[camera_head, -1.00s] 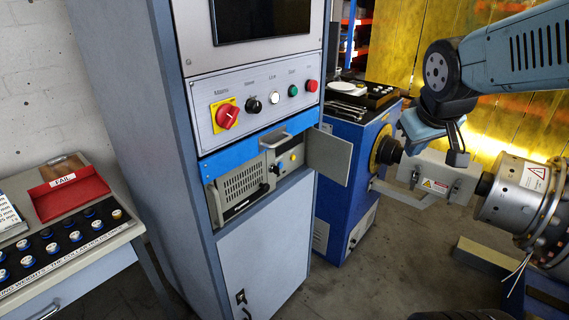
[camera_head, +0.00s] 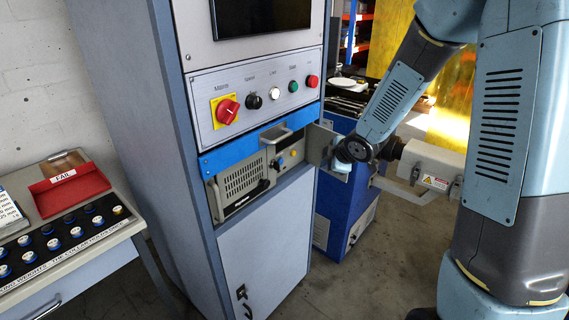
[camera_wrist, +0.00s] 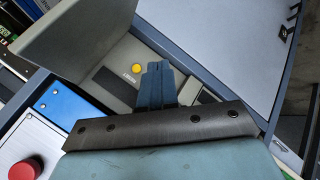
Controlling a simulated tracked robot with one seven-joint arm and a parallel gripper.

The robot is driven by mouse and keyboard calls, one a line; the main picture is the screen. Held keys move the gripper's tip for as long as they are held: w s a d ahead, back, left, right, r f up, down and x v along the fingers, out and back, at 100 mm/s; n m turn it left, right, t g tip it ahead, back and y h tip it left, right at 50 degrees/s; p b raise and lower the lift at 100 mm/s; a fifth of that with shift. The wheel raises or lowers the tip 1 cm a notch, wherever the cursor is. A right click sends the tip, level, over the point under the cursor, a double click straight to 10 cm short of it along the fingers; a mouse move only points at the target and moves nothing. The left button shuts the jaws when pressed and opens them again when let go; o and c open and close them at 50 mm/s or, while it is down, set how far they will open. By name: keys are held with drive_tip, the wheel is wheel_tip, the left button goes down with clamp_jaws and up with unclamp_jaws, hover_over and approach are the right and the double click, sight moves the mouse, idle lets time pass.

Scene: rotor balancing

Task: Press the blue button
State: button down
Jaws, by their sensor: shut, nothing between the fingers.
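The open instrument bay (camera_head: 240,182) in the grey-blue cabinet holds a grey panel with a yellow button (camera_head: 293,153). The yellow button also shows in the wrist view (camera_wrist: 137,68). I cannot make out a blue button for certain; a small dark spot lies just left of the yellow one in the head view. My gripper (camera_wrist: 158,68) is shut and empty, its blue fingers pointing at the panel just right of the yellow button in the wrist view, covering part of it. I cannot tell whether the tips touch. In the head view my fingers are hidden at the open door.
The bay's open door (camera_head: 319,145) stands out beside my wrist; it fills the upper left of the wrist view (camera_wrist: 65,35). Above the bay are a red rotary switch (camera_head: 228,110) and a red button (camera_head: 312,81). A weights table (camera_head: 75,250) stands at left.

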sight(281, 161)
drive_tip(key=a+f+n+y, duration=0.1)
drive_tip(key=a+f, duration=0.1)
drive_tip(key=a+f+n+g, duration=0.1)
drive_tip(key=f, duration=0.1)
drive_tip(key=shift+a+f+y, duration=0.15)
drive_tip(key=shift+a+y, duration=0.25)
drive_tip(key=w+a, duration=0.5)
drive_tip(key=a, duration=0.2)
drive_tip(key=shift+w, duration=0.15)
drive_tip(key=shift+w+a, duration=0.1)
drive_tip(key=shift+w, duration=0.05)
idle(2.1)
drive_tip(key=shift+w+a, duration=0.15)
drive_tip(key=shift+a, duration=0.05)
drive_tip(key=shift+w+a, duration=0.2)
drive_tip(key=shift+a, duration=0.1)
idle(0.9)
drive_tip(key=shift+d, duration=0.1)
drive_tip(key=shift+s+d, duration=0.45)
drive_tip(key=shift+d, duration=0.1)
